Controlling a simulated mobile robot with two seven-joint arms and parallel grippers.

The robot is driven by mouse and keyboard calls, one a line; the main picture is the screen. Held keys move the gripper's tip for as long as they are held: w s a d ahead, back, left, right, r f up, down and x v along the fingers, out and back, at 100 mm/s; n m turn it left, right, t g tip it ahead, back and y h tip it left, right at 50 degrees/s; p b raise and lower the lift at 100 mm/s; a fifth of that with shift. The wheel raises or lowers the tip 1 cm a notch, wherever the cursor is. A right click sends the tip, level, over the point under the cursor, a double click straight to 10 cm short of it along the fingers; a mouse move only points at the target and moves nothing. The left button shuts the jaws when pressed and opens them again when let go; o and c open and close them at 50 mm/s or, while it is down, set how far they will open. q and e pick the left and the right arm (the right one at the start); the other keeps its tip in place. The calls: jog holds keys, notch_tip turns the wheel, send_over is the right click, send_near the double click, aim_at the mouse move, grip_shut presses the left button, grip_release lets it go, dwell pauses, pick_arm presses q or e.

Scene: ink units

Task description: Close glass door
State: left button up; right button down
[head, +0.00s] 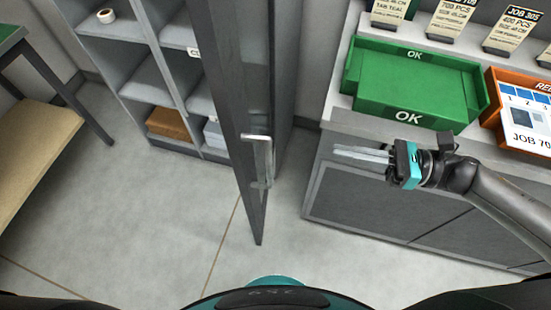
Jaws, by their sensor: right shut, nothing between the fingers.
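The glass door (233,88) stands open in the middle of the head view, seen almost edge-on with its dark frame pointing toward me. A metal bar handle (263,160) is on its right face. The grey shelf cabinet (134,85) behind it is open to view. My right gripper (338,153) is to the right of the handle, apart from the door, with its fingers together and empty, pointing left. My left gripper does not show.
A grey counter (345,128) on the right carries a green OK tray (415,92) and an orange bin (506,124); my right arm is above its front. A bench (42,139) stands at the left. The floor (130,215) around the door's lower end is clear.

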jog(key=s+r+n+g, duration=0.1)
jog(key=s+n+g, duration=0.1)
jog(key=n, duration=0.1)
jog(key=p, duration=0.2)
send_near(250, 151)
jog(key=a, duration=0.5)
jog(key=shift+w+a+r, duration=0.1)
jog(key=shift+w+a, duration=0.15)
jog(key=shift+a, duration=0.05)
jog(key=shift+w+a, duration=0.1)
jog(key=shift+a, duration=0.5)
